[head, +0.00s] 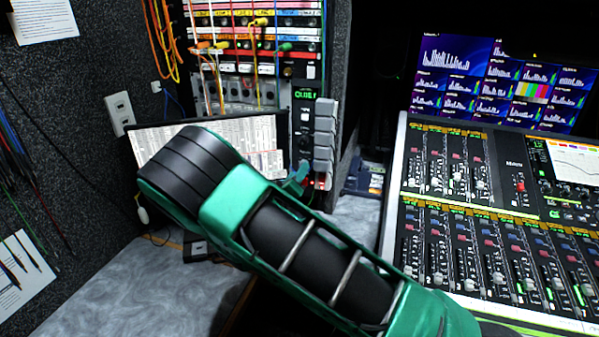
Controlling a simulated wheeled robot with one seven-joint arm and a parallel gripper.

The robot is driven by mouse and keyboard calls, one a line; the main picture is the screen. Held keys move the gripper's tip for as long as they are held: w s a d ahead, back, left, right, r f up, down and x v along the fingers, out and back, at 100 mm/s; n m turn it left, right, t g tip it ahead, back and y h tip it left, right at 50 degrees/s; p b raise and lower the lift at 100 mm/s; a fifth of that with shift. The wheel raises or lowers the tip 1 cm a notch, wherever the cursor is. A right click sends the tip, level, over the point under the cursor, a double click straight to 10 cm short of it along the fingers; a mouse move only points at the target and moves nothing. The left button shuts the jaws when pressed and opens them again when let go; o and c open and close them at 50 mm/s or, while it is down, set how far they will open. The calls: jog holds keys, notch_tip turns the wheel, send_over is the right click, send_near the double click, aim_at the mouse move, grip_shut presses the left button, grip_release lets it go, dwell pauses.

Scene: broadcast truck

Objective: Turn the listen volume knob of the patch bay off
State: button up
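The patch bay (233,48) stands in the rack at the upper middle of the head view, with rows of coloured label strips, jacks and hanging patch cords. A small round brownish knob (288,71) sits at the right end of its lower part. I cannot read its label or setting, so I cannot tell if it is the listen volume knob. My green and black arm crosses the foreground from lower right, below the patch bay. A small teal part shows beyond it, but no gripper fingers can be made out.
A monitor (265,133) stands behind my arm, below the rack. A panel with a green-lit display (305,94) and grey blocks is right of it. A mixing console (450,215) fills the right side. The grey desktop (150,290) at lower left is mostly clear.

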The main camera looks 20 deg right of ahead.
jog(key=v, duration=0.6)
jog(key=shift+s+a, duration=0.25)
jog(key=shift+s, duration=0.05)
